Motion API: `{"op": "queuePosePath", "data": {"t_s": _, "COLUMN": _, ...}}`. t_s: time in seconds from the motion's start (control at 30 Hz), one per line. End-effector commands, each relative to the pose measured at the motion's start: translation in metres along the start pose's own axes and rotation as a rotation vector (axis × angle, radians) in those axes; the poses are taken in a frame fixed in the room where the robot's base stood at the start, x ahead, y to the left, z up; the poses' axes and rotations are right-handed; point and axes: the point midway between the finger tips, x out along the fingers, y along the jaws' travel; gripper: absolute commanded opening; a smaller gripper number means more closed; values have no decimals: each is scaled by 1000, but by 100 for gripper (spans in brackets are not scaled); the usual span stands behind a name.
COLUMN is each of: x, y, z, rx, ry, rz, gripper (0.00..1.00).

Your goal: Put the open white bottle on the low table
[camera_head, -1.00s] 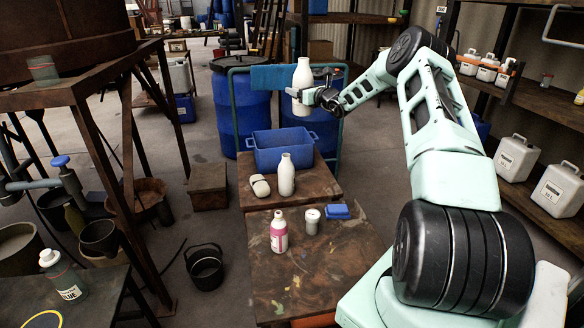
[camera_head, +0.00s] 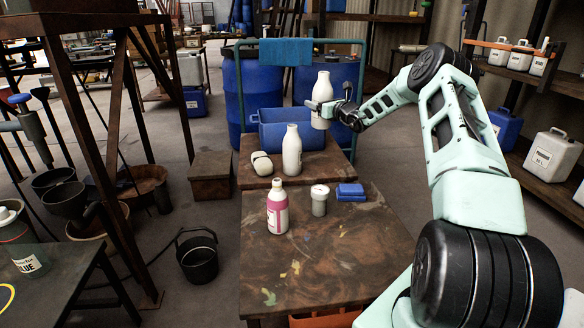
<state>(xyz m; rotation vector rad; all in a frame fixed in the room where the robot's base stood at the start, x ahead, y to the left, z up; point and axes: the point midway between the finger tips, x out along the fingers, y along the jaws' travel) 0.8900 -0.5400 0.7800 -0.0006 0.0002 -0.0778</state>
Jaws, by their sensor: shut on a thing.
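My gripper (camera_head: 324,108) is shut on a white bottle (camera_head: 322,88) and holds it upright in the air, beyond the tables and in front of a blue drum. A second white bottle (camera_head: 292,152) stands upright on the farther table (camera_head: 330,165). Its neck looks open, though the top is small in view. The held bottle's top also looks uncapped. The nearer table (camera_head: 340,262) has a pink-and-white bottle (camera_head: 277,212), a grey jar with a white lid (camera_head: 319,204) and a blue block (camera_head: 349,191). Which table is the low one is hard to tell.
A blue crate (camera_head: 274,137) and beige rounded objects (camera_head: 262,164) occupy the farther table; its right part is bare. The nearer table's front is clear. A rail cart with blue drums (camera_head: 238,95) stands behind. A black bucket (camera_head: 198,262) is on the floor at left.

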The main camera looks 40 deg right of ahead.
Motion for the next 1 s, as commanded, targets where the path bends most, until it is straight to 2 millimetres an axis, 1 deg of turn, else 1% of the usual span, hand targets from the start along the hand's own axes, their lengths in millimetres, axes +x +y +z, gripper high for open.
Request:
{"op": "queuePosePath", "data": {"t_s": 0.03, "x": 0, "y": 0, "z": -29, "rx": -1, "ry": -2, "rz": 0, "gripper": 37}}
{"op": "queuePosePath", "data": {"t_s": 0.1, "x": 0, "y": 0, "z": -47, "rx": -1, "ry": -2, "rz": 0, "gripper": 37}}
{"op": "queuePosePath", "data": {"t_s": 0.2, "x": 0, "y": 0, "z": -67, "rx": -1, "ry": -3, "rz": 0, "gripper": 37}}
{"op": "queuePosePath", "data": {"t_s": 0.3, "x": 0, "y": 0, "z": -80, "rx": -1, "ry": -3, "rz": 0, "gripper": 37}}
{"op": "queuePosePath", "data": {"t_s": 0.57, "x": 0, "y": 0, "z": -99, "rx": 1, "ry": -2, "rz": 0, "gripper": 37}}
{"op": "queuePosePath", "data": {"t_s": 0.8, "x": 0, "y": 0, "z": -136, "rx": 1, "ry": -1, "rz": -1, "gripper": 37}}
{"op": "queuePosePath", "data": {"t_s": 0.93, "x": 0, "y": 0, "z": -146, "rx": 0, "ry": -3, "rz": -1, "gripper": 37}}
{"op": "queuePosePath", "data": {"t_s": 1.0, "x": 0, "y": 0, "z": -156, "rx": 0, "ry": -2, "rz": -1, "gripper": 37}}
